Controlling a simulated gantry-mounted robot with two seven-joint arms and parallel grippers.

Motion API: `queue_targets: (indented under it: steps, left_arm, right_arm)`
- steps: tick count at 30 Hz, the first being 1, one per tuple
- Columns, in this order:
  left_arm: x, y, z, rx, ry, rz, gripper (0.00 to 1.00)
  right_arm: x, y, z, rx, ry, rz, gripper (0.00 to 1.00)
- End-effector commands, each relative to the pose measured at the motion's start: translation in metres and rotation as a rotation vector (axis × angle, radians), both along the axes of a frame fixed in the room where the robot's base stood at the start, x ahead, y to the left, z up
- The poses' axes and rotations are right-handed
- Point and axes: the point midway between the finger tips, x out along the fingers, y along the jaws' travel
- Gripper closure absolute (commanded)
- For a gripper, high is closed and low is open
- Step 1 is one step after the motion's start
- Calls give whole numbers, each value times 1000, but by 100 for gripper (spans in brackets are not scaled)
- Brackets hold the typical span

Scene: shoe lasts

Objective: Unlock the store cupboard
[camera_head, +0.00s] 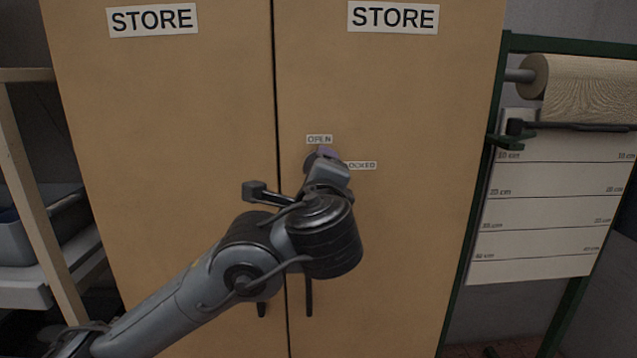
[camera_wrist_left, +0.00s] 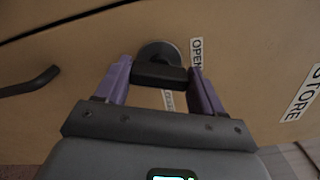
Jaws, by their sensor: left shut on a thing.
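The tan store cupboard (camera_head: 400,100) has two closed doors. On its right door is a round metal lock plate (camera_wrist_left: 158,50) with a black key head or knob (camera_wrist_left: 160,76) in front of it. My left gripper (camera_head: 326,156) is shut on this black piece, with one purple finger on each side in the left wrist view. An OPEN label (camera_head: 319,139) sits above the lock and a LOCKED label (camera_head: 363,165) to its right, its first letter hidden by my gripper. I cannot tell exactly how far the piece is turned. My right gripper is not in view.
Dark door handles (camera_head: 309,298) hang below the lock, partly behind my left arm. A shelf with a grey bin (camera_head: 45,235) stands at the left. A green frame with a paper roll (camera_head: 590,88) and a marked sheet (camera_head: 545,215) stands at the right.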

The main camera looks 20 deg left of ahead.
Motion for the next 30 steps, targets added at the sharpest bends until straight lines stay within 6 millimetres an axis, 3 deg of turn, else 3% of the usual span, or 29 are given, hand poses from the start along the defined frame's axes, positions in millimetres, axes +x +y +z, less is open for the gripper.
queue_targets:
  steps: [15, 30]
  left_arm:
    - [0, 0, -3, -320, -136, 0, 62]
    - [0, 0, -1, -380, -161, -1, 62]
  right_arm:
    - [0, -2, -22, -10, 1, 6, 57]
    - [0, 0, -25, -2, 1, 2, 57]
